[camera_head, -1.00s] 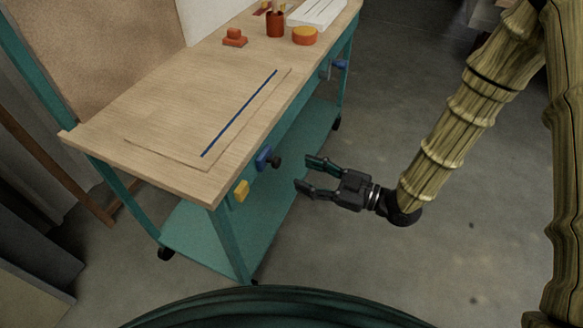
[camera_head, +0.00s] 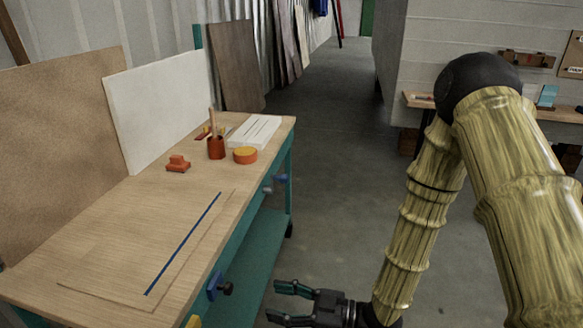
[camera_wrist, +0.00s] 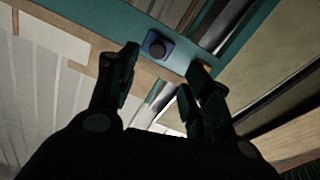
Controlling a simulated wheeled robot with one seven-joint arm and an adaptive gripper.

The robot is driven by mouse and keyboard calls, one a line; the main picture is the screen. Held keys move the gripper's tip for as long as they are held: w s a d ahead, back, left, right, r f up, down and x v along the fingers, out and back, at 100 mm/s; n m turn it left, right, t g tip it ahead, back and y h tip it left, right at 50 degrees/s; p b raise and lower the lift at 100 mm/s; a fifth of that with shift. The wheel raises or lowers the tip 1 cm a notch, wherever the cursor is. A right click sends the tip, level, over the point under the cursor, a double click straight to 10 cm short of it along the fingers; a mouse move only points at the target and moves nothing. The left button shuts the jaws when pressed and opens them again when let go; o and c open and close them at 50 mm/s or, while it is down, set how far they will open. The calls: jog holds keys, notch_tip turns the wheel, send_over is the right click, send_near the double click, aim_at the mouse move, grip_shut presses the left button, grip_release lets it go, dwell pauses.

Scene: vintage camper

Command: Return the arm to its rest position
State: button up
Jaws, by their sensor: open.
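My gripper (camera_head: 283,303) is open and empty at the bottom of the head view, to the right of the workbench (camera_head: 120,225) and apart from it. My arm (camera_head: 420,215), with bamboo-like links, reaches down to it from the right. In the wrist view my open gripper (camera_wrist: 157,92) has its two dark fingers spread apart, with nothing between them. A blue block with a dark knob (camera_wrist: 158,46) on the bench's teal side shows beyond the fingers. The same knob (camera_head: 226,288) shows left of my gripper in the head view.
On the bench lie a thin board with a blue strip (camera_head: 184,243), an orange block (camera_head: 178,164), a red cup (camera_head: 216,148), a yellow-orange round tin (camera_head: 245,155) and a white slatted piece (camera_head: 254,131). The concrete floor (camera_head: 340,190) right of the bench is clear.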

jog(key=s+d+f+m+h, duration=0.2)
jog(key=d+f+m+h, duration=0.2)
jog(key=f, duration=0.4)
jog(key=s+d+f+m+t+h, duration=0.1)
jog(key=s+d+f+m+h, duration=0.2)
jog(key=f, duration=0.4)
jog(key=s+d+f+m+h, duration=0.1)
jog(key=d+f+m+h, duration=0.3)
jog(key=d+f, duration=0.3)
jog(key=s+d+f+m+g+h, duration=0.2)
jog(key=s+d+f+m+h, duration=0.15)
jog(key=s+d, duration=0.4)
jog(key=s+d+f+m+g+h, duration=0.3)
jog(key=s+d+f+m, duration=0.15)
jog(key=s, duration=0.55)
notch_tip(320, 180, up, 14)
jog(key=p, duration=1.4)
jog(key=shift+n, duration=0.3)
jog(key=shift+w+f, duration=0.1)
